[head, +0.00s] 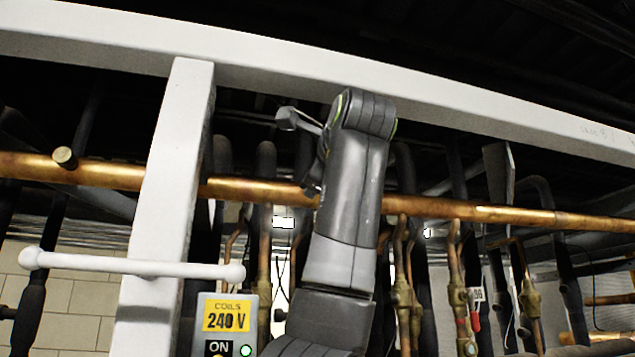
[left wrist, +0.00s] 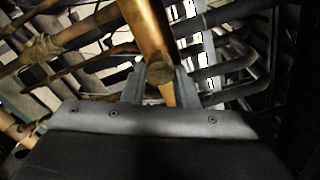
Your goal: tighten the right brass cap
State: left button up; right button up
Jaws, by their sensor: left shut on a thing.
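The copper pipe (head: 110,174) runs across the head view, and a brass cap (head: 65,158) sticks out of it at the far left. My left arm rises in the middle of that view and hides the stretch of pipe behind it, and most of its own gripper. In the left wrist view the round end of another brass cap, the right one (left wrist: 160,73), shows in front of the pipe (left wrist: 146,25). My left gripper (left wrist: 160,88) has a finger on each side of this cap and is shut on it. My right gripper is not in view.
A white post (head: 172,170) and a white top beam (head: 270,65) frame the rack. A white handle bar (head: 130,265) and a control box marked 240 V (head: 228,318) are at lower left. Several thin copper pipes with valves (head: 404,295) stand behind my arm.

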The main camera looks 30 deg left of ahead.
pick_arm(q)
jog(key=shift+f, duration=0.1)
jog(key=o, duration=1)
jog(key=shift+d, duration=0.1)
jog(key=b+v, duration=0.4)
jog(key=v, duration=1.3)
jog(key=shift+s, duration=0.2)
